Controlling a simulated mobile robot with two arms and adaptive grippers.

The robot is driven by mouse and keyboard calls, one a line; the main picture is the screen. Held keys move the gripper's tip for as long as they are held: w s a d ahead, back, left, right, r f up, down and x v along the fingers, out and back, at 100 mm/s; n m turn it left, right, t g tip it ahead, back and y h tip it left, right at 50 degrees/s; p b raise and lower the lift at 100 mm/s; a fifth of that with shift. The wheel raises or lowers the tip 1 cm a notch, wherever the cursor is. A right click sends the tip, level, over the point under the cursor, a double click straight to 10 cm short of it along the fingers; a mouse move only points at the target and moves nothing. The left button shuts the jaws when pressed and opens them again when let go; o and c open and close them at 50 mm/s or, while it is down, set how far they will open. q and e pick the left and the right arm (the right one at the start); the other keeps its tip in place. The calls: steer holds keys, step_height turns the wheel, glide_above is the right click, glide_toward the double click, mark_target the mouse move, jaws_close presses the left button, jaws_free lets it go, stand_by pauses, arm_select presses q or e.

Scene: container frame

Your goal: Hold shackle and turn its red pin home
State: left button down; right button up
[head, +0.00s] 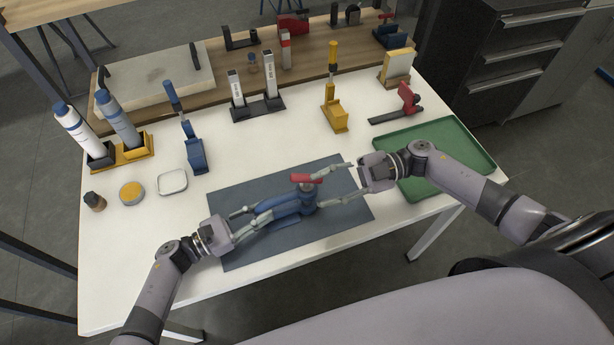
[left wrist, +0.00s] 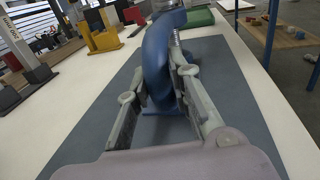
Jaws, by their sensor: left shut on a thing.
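The blue shackle (head: 291,207) lies over the dark mat (head: 335,228). My left gripper (head: 262,213) is shut on its rounded bow; the left wrist view shows the blue bow (left wrist: 158,62) between the fingers (left wrist: 160,85). The red pin's bar-shaped head (head: 306,179) shows at the shackle's far end. A grey ribbed part, perhaps the pin's thread, shows beside the blue body in the left wrist view. My right gripper (head: 321,190) is open, coming from the right. One fingertip is close to the red head's right end, the other beside the shackle; I cannot tell whether they touch.
A green tray (head: 478,158) lies at the right, beneath my right arm. Blue (head: 193,150) and yellow (head: 334,117) upright tools, a dark stand (head: 258,108) and bottles in a yellow holder (head: 136,154) stand behind. A small tin (head: 132,193) and a white dish (head: 172,182) are left.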

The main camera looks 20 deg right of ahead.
mark_target(307, 179)
steer(key=d+f+m+t+h, duration=0.1)
steer(key=d+f+m+t, duration=0.2)
steer(key=d+m+t, duration=0.7)
steer(key=w+a+m+g, duration=0.1)
steer(key=w+a, duration=0.1)
steer(key=a, duration=0.2)
steer(key=w+a+m+g, duration=0.1)
steer(key=a, duration=0.3)
steer(key=w+a+g, duration=0.1)
steer(key=w+a, duration=0.1)
steer(key=a, duration=0.2)
steer(key=shift+w+a+f+m, duration=0.2)
steer(key=shift+w+f+m, duration=0.1)
steer(key=shift+m, duration=0.1)
steer(key=shift+c, duration=0.5)
steer(key=shift+g, duration=0.3)
jaws_close()
